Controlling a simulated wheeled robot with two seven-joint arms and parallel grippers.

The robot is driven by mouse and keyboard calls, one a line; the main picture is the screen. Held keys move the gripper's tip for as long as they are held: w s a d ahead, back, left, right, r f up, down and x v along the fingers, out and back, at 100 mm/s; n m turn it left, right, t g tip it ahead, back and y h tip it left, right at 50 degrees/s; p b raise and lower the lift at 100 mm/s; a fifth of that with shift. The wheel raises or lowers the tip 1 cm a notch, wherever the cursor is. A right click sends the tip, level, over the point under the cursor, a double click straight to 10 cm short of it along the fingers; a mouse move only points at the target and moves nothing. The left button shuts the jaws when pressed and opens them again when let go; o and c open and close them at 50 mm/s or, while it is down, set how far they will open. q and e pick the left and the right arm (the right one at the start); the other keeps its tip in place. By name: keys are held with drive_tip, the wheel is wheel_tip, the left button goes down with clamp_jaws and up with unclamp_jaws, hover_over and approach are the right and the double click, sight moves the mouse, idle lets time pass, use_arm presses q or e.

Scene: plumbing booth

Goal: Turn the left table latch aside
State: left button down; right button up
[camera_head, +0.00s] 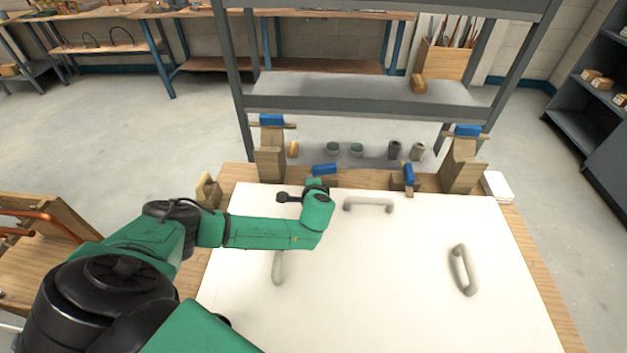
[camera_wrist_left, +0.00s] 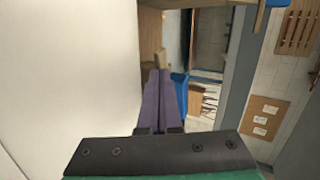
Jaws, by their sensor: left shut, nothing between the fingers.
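The left table latch (camera_head: 324,169) has a blue top and is at the back edge of the white panel (camera_head: 400,270). Its blue part lies roughly sideways along that edge. My left gripper (camera_head: 318,183) is at the back edge of the panel, right in front of the latch, and hides its lower part. In the left wrist view, the fingers (camera_wrist_left: 158,100) are together with nothing between them. The blue latch (camera_wrist_left: 180,90) shows just right of the fingertips; I cannot tell if they touch. My right gripper is not in view.
The right table latch (camera_head: 408,176) is blue and points toward the panel. Wooden posts (camera_head: 270,162) (camera_head: 462,165) with blue-topped latches stand at both back corners. Grey handles (camera_head: 368,204) (camera_head: 463,270) rise from the panel. A grey shelf rack (camera_head: 360,92) stands behind the table.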

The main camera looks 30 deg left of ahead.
use_arm(q)
drive_tip(key=shift+w+a+m+t+h, duration=0.15)
drive_tip(key=shift+a+m+t+h, duration=0.3)
drive_tip(key=shift+m+h, duration=0.4)
drive_tip(key=shift+f, duration=0.1)
